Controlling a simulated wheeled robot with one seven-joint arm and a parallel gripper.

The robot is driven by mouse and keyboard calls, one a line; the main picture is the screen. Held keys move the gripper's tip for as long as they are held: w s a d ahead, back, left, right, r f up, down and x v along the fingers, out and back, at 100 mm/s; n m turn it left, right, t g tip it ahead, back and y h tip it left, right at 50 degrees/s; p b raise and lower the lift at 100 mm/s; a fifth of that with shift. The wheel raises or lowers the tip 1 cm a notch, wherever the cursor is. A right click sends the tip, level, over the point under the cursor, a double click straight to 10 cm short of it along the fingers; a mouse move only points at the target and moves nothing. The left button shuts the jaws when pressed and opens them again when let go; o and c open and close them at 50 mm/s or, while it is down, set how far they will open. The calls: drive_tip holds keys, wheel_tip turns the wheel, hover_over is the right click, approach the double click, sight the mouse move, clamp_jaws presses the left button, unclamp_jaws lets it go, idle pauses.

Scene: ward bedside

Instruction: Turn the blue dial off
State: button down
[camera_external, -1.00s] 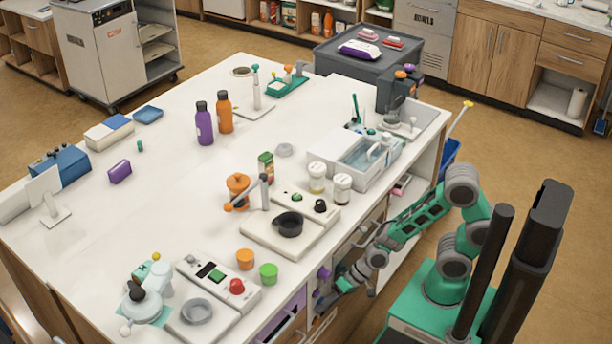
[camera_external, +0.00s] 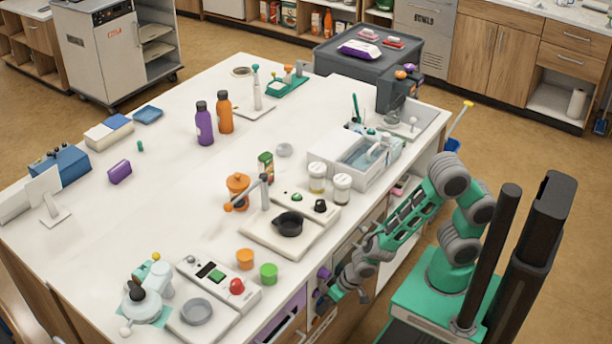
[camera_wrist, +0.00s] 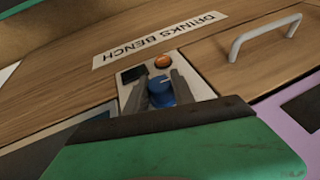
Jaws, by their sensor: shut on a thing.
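The blue dial (camera_wrist: 161,91) is on a small light panel on the wooden front of the bench, seen in the wrist view. A dark display (camera_wrist: 132,74) and an orange round button or lamp (camera_wrist: 162,61) sit on the same panel beyond the dial. My gripper (camera_wrist: 160,88) has one dark finger on each side of the dial and is shut on it. In the external view my gripper (camera_external: 334,292) is at the bench's front side, low under the top edge. The dial cannot be made out there.
A label reading "DRINKS BENCH" (camera_wrist: 160,39) and a grey drawer handle (camera_wrist: 265,37) are near the panel. Purple knobs (camera_external: 323,273) stick out of the bench front close to my gripper. Orange and green cups (camera_external: 268,273) stand near the top's edge.

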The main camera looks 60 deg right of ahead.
drive_tip(key=c, duration=1.1)
unclamp_jaws()
drive_tip(key=shift+o, duration=0.2)
drive_tip(key=p+v, duration=0.2)
drive_tip(key=v, duration=0.5)
drive_tip(key=shift+r, duration=0.35)
drive_tip(key=shift+s+d, duration=0.1)
drive_tip(key=shift+s, duration=0.05)
